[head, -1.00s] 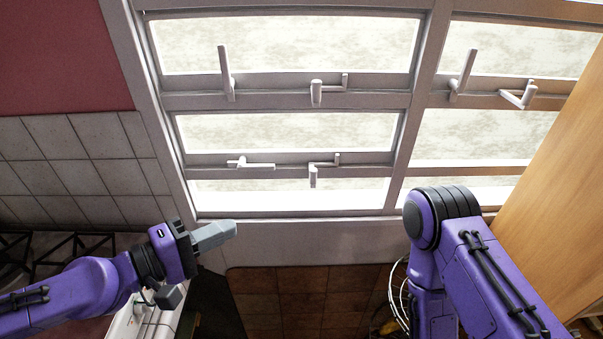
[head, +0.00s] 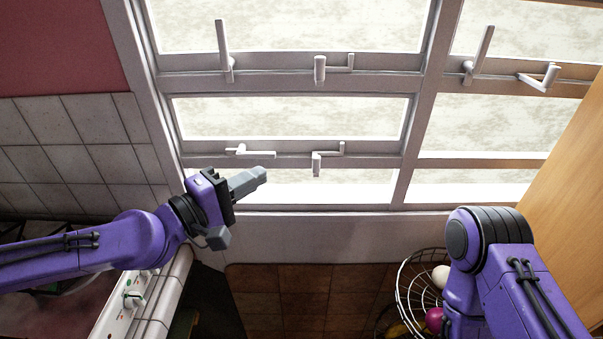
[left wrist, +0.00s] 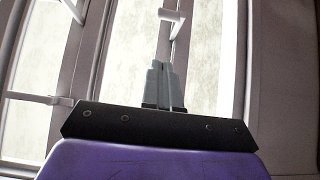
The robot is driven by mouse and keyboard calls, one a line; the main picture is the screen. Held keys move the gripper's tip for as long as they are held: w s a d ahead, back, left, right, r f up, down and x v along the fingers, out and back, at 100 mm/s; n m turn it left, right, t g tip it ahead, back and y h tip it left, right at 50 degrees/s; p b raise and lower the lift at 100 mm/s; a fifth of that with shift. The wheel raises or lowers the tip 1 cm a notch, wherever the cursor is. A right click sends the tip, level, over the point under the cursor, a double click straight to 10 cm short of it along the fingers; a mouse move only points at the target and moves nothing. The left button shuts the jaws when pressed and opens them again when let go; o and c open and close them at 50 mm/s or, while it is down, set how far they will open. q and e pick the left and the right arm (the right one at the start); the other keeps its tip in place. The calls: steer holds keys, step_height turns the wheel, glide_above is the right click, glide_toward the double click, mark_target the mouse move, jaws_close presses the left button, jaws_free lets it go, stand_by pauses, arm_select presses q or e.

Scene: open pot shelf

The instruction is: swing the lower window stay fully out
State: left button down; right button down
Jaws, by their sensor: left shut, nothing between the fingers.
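The lower window stay (head: 250,152) is a thin white bar on the left of the lower window rail in the head view. It lies nearly flat along the rail. My left gripper (head: 256,182) is shut and empty, below and slightly right of the stay, apart from it in the picture. The left wrist view shows the shut grey fingers (left wrist: 165,72) pointing toward the window, with a white fitting (left wrist: 172,15) beyond their tips; I cannot tell which fitting it is. My right arm is at the lower right, its gripper out of view.
An L-shaped white handle (head: 318,160) sits right of the stay on the same rail. Above, another bar (head: 224,50) stands away from its rail, beside a handle (head: 320,68). A wire basket (head: 405,290) with round items is by my right arm. A stove (head: 135,298) is lower left.

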arm_select(q)
steer(key=w+d, duration=0.3)
steer(key=d, duration=0.4)
steer(key=shift+w+d, duration=0.35)
steer(key=shift+w, duration=0.05)
